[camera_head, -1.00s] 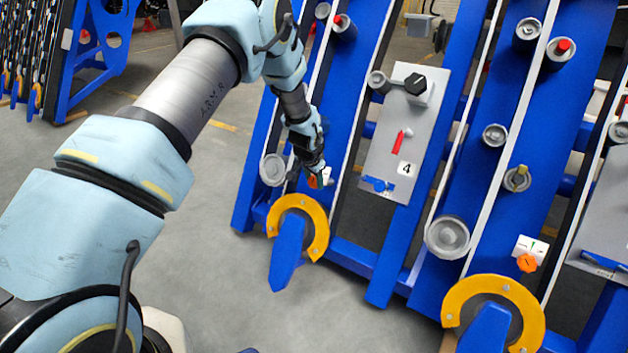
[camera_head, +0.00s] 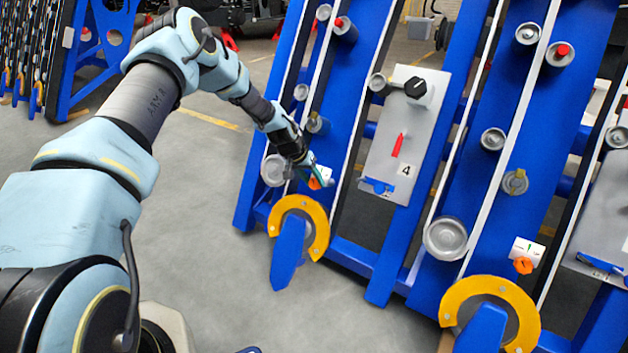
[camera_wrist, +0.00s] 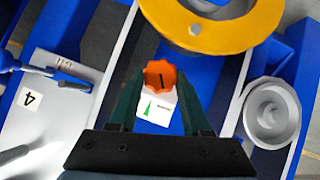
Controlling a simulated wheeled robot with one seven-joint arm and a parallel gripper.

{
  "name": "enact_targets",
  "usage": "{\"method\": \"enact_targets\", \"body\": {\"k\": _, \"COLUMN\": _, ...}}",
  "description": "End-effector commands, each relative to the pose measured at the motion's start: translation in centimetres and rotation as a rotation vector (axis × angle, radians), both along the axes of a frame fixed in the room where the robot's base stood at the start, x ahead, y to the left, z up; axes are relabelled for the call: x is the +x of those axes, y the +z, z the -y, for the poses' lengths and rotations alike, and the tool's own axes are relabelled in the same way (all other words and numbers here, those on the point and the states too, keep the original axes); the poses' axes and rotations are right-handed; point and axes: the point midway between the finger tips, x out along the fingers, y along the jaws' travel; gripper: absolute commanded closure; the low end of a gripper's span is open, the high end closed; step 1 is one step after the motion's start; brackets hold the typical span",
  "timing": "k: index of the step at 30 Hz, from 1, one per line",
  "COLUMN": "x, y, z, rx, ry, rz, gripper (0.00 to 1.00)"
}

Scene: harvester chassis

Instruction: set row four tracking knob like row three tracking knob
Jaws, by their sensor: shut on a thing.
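An orange fluted tracking knob (camera_head: 314,183) sits low on the blue row left of the panel marked 4 (camera_head: 406,170). My gripper (camera_head: 318,178) is at this knob, one finger on each side, and is shut on it. In the wrist view the knob (camera_wrist: 160,75) shows a short black line, roughly upright in the picture. Its white label (camera_wrist: 158,104) has a green pointer. The other orange knob (camera_head: 523,265) is on the row to the right, below a white label (camera_head: 528,249) with a green mark. Its black line looks slanted, but is small.
Yellow ring guards (camera_head: 298,222) and (camera_head: 490,301) sit just below the knobs. Grey rollers (camera_head: 446,238) stand out from the rows. The panel marked 4 has a black knob (camera_head: 415,88), red pointer and blue lever. Open floor lies in front.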

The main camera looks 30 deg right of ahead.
Motion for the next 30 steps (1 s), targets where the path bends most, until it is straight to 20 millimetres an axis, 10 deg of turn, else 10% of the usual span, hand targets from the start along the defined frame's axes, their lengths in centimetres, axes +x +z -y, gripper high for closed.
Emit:
{"method": "enact_targets", "body": {"k": 28, "x": 0.13, "y": -0.17, "z": -0.2, "rx": -0.086, "ry": 0.104, "rz": -0.159, "gripper": 1.0}}
{"method": "enact_targets", "body": {"k": 29, "x": 0.13, "y": -0.17, "z": -0.2, "rx": -0.086, "ry": 0.104, "rz": -0.159, "gripper": 0.5}}
{"method": "enact_targets", "body": {"k": 30, "x": 0.13, "y": -0.17, "z": -0.2, "rx": -0.086, "ry": 0.104, "rz": -0.159, "gripper": 0.45}}
